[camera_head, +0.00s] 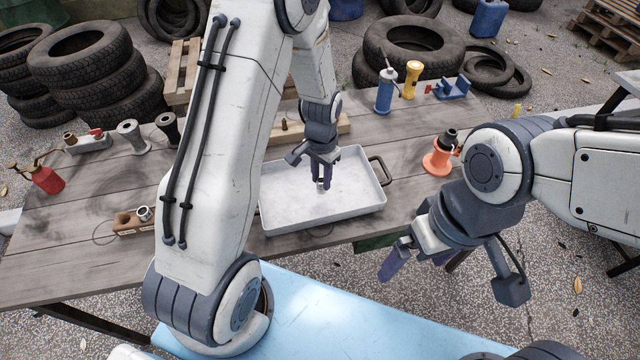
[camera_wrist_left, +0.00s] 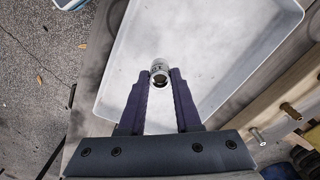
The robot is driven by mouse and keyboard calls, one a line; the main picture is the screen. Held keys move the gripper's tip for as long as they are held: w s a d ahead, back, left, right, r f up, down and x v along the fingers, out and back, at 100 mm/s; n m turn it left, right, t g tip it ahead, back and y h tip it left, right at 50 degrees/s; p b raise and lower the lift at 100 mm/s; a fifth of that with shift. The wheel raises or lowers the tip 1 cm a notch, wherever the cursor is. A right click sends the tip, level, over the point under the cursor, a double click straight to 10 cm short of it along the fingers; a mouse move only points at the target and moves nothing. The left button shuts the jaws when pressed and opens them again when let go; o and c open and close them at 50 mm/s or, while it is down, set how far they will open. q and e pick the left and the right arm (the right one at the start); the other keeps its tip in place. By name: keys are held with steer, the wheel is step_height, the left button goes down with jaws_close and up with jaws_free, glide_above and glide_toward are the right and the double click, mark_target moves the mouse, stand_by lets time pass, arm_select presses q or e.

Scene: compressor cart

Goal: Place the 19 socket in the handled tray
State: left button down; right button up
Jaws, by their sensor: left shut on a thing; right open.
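A silver socket (camera_wrist_left: 159,72) is held between the fingertips of my left gripper (camera_wrist_left: 160,85) in the left wrist view. Its size marking is too small to read. In the head view my left gripper (camera_head: 323,180) points down over the handled tray (camera_head: 285,222), with the socket (camera_head: 321,186) at its tips. The tray is white, shallow and rectangular, with a dark handle (camera_head: 381,170) on its right side. Its visible floor is bare. I cannot tell whether the socket touches the floor. My right gripper (camera_head: 440,262) is open and empty, off the table's front edge.
A wooden socket holder (camera_head: 130,225) with another socket (camera_head: 144,213) stands left of my left arm. A red oil can (camera_head: 47,179) is at the far left. An orange stand (camera_head: 438,160), blue bottle (camera_head: 386,91) and yellow flashlight (camera_head: 411,79) are right of or behind the tray.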

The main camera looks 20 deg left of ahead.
mark_target(320, 187)
arm_select(q)
steer(key=shift+w+a+f, duration=0.15)
steer(key=shift+a+f, duration=0.05)
steer(key=shift+a, duration=0.1)
steer(key=shift+f+p, duration=0.3)
steer(key=shift+f, duration=1.75)
steer(key=shift+f, duration=0.1)
steer(key=c, duration=0.6)
jaws_free()
